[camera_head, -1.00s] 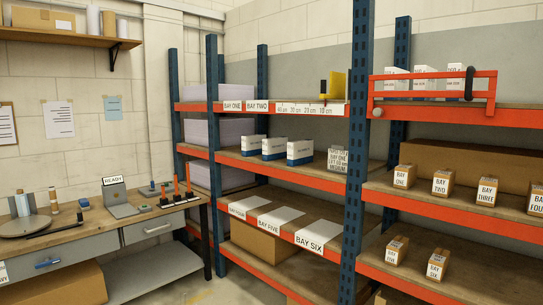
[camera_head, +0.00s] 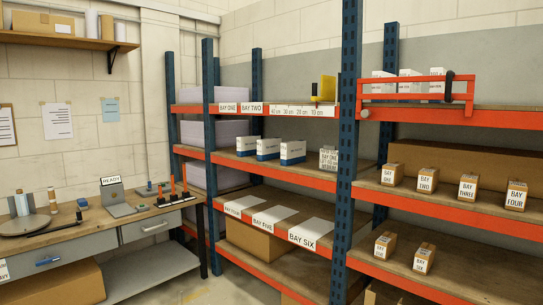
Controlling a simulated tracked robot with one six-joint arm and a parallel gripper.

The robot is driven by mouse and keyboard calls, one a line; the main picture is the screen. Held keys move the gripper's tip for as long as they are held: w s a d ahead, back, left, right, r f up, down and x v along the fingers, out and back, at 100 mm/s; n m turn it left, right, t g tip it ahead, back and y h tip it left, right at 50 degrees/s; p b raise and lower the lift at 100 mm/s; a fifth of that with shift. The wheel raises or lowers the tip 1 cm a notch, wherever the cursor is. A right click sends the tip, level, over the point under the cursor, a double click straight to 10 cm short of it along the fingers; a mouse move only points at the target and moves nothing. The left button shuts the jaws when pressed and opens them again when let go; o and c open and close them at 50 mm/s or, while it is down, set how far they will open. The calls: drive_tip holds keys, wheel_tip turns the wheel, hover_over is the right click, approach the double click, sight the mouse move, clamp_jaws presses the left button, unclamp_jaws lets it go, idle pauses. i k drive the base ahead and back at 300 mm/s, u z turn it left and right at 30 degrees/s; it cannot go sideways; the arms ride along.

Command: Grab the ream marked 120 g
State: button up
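Three white packs with blue lower bands stand in a row on the middle shelf of the left rack: a left one (camera_head: 246,146), a middle one (camera_head: 268,149) and a right one (camera_head: 292,152). Their print is too small to read. Three more white packs stand on the top right shelf behind a red barred frame (camera_head: 418,97): a left one (camera_head: 382,75), a middle one (camera_head: 410,75) and a right one (camera_head: 437,73). I cannot tell which pack, if any, is marked 120 g. My gripper is not in view.
A grey lettered block (camera_head: 328,158) stands right of the blue-banded packs. Small cartons, such as BAY ONE (camera_head: 392,174), stand on the lower right shelves. A blue upright (camera_head: 347,150) divides the racks. A workbench (camera_head: 95,222) stands left; some floor shows between.

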sight(291, 153)
drive_tip(key=u, duration=0.35)
drive_tip(key=k, duration=0.8)
drive_tip(key=u, duration=0.6)
drive_tip(key=k, duration=0.55)
drive_tip(key=u, duration=0.3)
drive_tip(key=i, duration=2.45)
drive_tip(key=u, duration=0.05)
